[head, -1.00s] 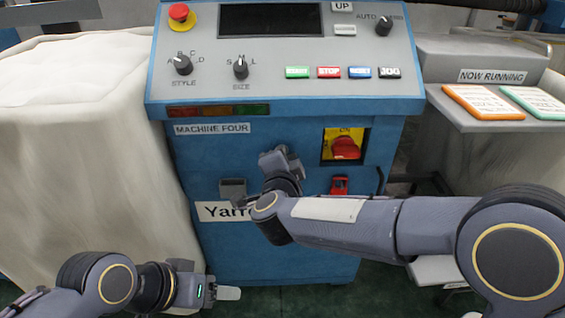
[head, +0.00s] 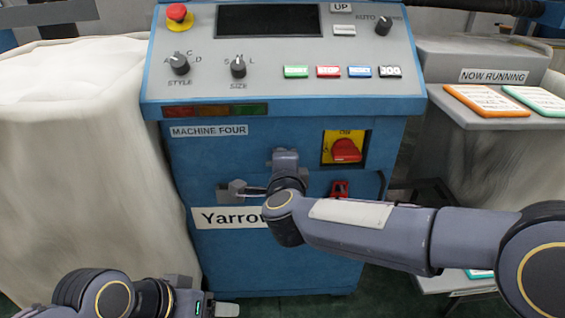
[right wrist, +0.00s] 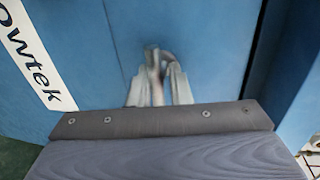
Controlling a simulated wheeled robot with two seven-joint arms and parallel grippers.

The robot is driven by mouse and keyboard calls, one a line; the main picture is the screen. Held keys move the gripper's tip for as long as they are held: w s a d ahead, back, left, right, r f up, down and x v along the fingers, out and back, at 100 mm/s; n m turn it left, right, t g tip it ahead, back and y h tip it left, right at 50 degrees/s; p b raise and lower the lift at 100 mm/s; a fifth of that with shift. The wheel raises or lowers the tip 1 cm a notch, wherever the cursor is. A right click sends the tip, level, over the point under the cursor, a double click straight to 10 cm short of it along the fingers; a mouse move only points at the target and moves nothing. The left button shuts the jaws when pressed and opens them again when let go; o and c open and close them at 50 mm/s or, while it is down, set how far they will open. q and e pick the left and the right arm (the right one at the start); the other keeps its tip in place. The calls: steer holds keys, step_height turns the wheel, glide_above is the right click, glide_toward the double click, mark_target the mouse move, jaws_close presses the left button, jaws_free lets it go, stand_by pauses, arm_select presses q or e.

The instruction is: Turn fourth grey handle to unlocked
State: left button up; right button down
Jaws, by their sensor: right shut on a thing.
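The grey handle (head: 238,190) is on the blue front of the machine, just above the "Yarrowtek" label and below the "MACHINE FOUR" plate. It looks tilted in the head view. My right gripper (head: 260,190) reaches it from the right and is shut on it. In the right wrist view the right gripper's fingers (right wrist: 157,80) close around a blurred grey piece against the blue panel; the fingers hide much of it. My left gripper (head: 226,309) hangs low at the bottom left, away from the machine front; its opening is not clear.
A red rotary switch (head: 346,150) on a yellow plate and a red lock-like part (head: 340,188) sit right of my right wrist. The control panel (head: 285,95) is above. A white covered bulk (head: 80,170) stands left; a grey shelf (head: 500,120) with cards is right.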

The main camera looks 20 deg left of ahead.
steer(key=c, duration=1.4)
jaws_free()
steer(key=p+v, duration=0.1)
steer(key=v, duration=0.6)
steer(key=shift+s+d+r+p, duration=0.1)
steer(key=shift+s+d+p, duration=0.05)
steer(key=shift+s+p, duration=0.25)
